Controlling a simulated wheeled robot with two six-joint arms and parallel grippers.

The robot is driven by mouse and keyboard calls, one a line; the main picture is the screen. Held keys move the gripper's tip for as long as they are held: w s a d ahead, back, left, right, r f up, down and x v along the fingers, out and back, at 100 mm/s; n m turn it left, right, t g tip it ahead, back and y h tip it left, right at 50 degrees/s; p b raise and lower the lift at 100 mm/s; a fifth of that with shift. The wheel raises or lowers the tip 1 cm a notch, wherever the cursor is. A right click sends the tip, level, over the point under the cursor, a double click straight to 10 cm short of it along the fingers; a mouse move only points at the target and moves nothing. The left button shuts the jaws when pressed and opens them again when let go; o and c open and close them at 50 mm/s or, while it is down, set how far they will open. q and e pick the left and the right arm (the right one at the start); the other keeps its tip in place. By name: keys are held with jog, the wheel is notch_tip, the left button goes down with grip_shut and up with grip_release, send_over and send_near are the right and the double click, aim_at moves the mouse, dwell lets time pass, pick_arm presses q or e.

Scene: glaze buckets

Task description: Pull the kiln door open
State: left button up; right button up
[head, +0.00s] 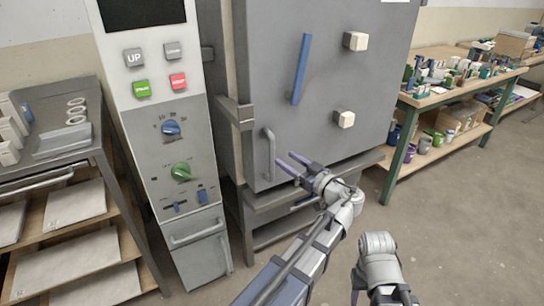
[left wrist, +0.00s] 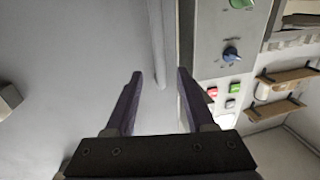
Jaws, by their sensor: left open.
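The kiln door (head: 330,95) is a large grey panel, and it appears closed against the kiln body. Its grey upright bar handle (head: 269,153) is at the lower left of the door. My left gripper (head: 284,161) is open just right of the handle, fingers pointing toward it. In the left wrist view the handle (left wrist: 157,40) stands ahead, in line with the gap between the open fingertips (left wrist: 160,74). The gripper is empty, and I see no contact with the handle. My right arm shows at the lower right, but its gripper is not visible.
A control panel (head: 160,130) with buttons and knobs stands left of the door. A blue bar (head: 301,70) and two pale blocks, one upper (head: 355,41) and one lower (head: 344,119), stick out from the door. A rack (head: 75,170) is at left. Floor (head: 450,230) is clear at right.

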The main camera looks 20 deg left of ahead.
pick_arm(q)
jog(key=x, duration=0.8)
jog(key=shift+s, duration=0.1)
jog(key=shift+d, duration=0.1)
grip_shut()
dwell(1.3)
